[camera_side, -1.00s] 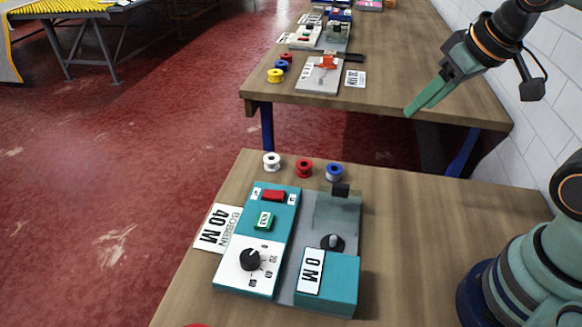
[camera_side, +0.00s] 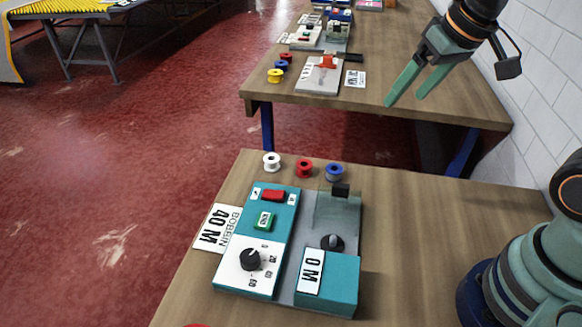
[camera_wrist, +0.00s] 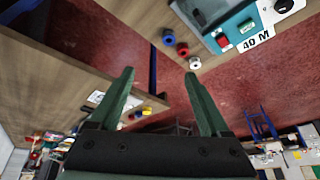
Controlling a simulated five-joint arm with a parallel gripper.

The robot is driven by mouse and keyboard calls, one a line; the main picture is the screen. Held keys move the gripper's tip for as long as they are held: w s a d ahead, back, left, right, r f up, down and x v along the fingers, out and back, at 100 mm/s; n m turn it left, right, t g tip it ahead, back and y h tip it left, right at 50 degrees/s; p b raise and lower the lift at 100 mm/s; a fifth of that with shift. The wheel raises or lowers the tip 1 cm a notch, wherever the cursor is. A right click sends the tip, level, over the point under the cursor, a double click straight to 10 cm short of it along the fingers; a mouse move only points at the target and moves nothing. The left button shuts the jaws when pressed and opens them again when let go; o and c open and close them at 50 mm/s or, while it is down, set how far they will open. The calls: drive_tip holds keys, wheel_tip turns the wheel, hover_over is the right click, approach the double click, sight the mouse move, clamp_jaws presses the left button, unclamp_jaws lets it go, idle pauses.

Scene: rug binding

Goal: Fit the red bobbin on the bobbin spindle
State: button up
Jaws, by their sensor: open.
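The red bobbin (camera_side: 304,168) stands on the near table between a white bobbin and a blue bobbin, behind the teal winder. It also shows in the wrist view (camera_wrist: 182,50). The bobbin spindle (camera_side: 332,243) appears to be the dark knob-like piece with a grey tip on the winder's grey bed, beside the teal block marked 0 M; nothing sits on it. My gripper (camera_side: 404,99) is open and empty, raised at the upper right, well above and apart from the bobbins. Its two green fingers also show in the wrist view (camera_wrist: 160,82).
The white bobbin (camera_side: 271,161) and blue bobbin (camera_side: 334,172) flank the red one closely. The winder (camera_side: 341,282) has a clear guard with a black block (camera_side: 341,190) above its bed. The near table's right part (camera_side: 440,230) is clear. A second table (camera_side: 400,60) stands behind.

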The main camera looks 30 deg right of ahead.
drive_tip(key=w+a+m+g, duration=0.1)
drive_tip(key=w+a+m, duration=0.1)
drive_tip(key=w, duration=0.4)
drive_tip(key=m+g, duration=0.4)
drive_tip(key=m, duration=0.2)
hover_over(305, 162)
drive_tip(key=s, duration=0.1)
wheel_tip(305, 162, down, 14)
drive_tip(key=f, duration=0.6)
drive_tip(key=shift+a, duration=0.4)
drive_tip(key=shift+w+f, duration=0.15)
drive_tip(key=shift+f, duration=2.6)
clamp_jaws()
drive_tip(key=shift+r, duration=0.1)
